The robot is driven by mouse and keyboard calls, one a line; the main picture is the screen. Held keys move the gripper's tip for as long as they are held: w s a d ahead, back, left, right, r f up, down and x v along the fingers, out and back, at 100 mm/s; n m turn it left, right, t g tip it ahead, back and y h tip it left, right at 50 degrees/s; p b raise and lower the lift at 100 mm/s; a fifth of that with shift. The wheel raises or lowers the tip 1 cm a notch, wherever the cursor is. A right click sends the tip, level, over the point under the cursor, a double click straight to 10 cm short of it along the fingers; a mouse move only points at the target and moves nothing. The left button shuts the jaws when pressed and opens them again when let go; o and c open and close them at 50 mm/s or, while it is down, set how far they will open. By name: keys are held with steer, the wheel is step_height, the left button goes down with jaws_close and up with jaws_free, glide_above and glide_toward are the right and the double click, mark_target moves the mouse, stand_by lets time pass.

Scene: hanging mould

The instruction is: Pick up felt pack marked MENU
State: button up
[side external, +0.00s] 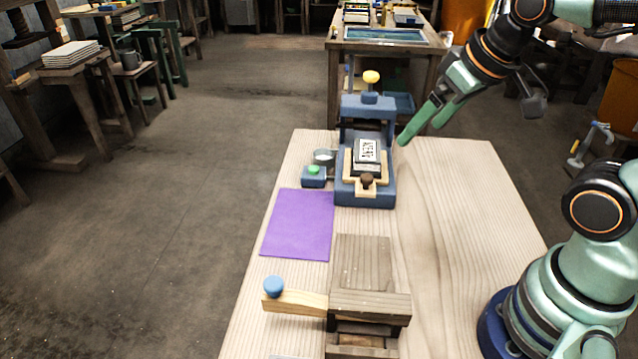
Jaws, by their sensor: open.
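A small pack with a white top and dark lettering (369,150) sits in the front of a blue press (364,194), on a pale wooden holder (348,166) with a dark round knob (367,181). The lettering is too small to read with certainty; it could be MENU. My gripper (421,128) has green fingers. It is open and empty, above and to the right of the press, pointing down and left. It is apart from the pack.
A purple sheet (298,224) lies left on the wooden table (455,215). A blue box with a green button (313,174) and a small round tin (323,157) stand beside the press. A wooden block device with a blue-knobbed lever (273,287) stands in front. The table's right middle is clear.

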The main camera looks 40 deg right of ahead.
steer(key=shift+w, duration=0.1)
steer(key=m+g, duration=0.6)
steer(key=m, duration=0.3)
glide_above(367, 150)
step_height(367, 150, down, 6)
steer(key=f, duration=0.6)
steer(key=shift+a+f, duration=0.2)
steer(key=shift+a, duration=0.05)
steer(key=shift+d+f, duration=0.15)
steer(key=shift+f, duration=1.2)
steer(key=shift+d+f, duration=0.15)
steer(key=shift+f, duration=1.15)
steer(key=c, duration=1.4)
steer(key=shift+r, duration=0.15)
